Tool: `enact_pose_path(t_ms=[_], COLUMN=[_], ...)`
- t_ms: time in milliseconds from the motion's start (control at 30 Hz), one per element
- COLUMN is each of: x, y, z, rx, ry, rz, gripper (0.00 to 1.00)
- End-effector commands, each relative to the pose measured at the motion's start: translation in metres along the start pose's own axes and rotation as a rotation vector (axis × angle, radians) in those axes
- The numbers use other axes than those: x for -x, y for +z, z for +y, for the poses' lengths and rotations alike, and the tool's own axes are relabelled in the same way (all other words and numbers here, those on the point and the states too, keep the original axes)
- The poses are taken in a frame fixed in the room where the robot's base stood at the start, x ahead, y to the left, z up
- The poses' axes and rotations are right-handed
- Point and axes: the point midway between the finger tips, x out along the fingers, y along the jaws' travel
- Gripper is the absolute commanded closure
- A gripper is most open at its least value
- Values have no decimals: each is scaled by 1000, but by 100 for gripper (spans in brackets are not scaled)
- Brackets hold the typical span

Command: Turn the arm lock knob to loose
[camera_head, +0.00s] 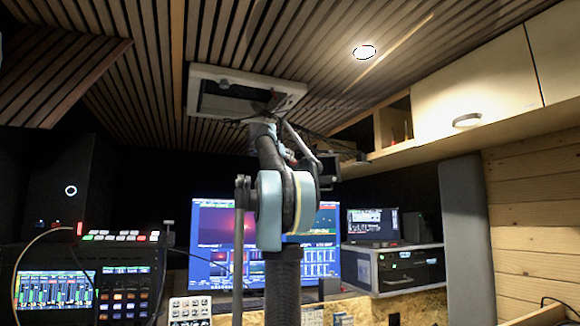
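My arm rises in the middle of the view, with a dark column, a blue-grey and cream joint, and a dark link going up towards the ceiling hatch. Thin grey and dark parts (304,150) stand behind its upper part, with a small red spot among them. A dark box-like thing (327,166) is just right of them. I cannot tell which of these parts belong to my gripper, or whether it is open or shut. I cannot make out the arm lock knob; it may be hidden behind my arm or too small and dark to see.
A white-framed ceiling hatch (289,103) is above my arm. A lit monitor (222,222) stands behind it. A mixing console (128,290) is at the left. A smaller screen (374,225) sits on a grey equipment case (358,265). Wooden cupboards (477,85) hang at upper right.

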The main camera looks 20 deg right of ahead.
Motion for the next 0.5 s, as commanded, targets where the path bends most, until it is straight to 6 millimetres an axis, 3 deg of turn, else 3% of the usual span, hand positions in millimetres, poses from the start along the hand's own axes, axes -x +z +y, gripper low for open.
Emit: enact_pose_path(t_ms=[200,500], x=[-36,-67], y=[0,0], z=[1,1], rx=[0,0], ry=[2,1], rz=[-1,0], gripper=[62,62])
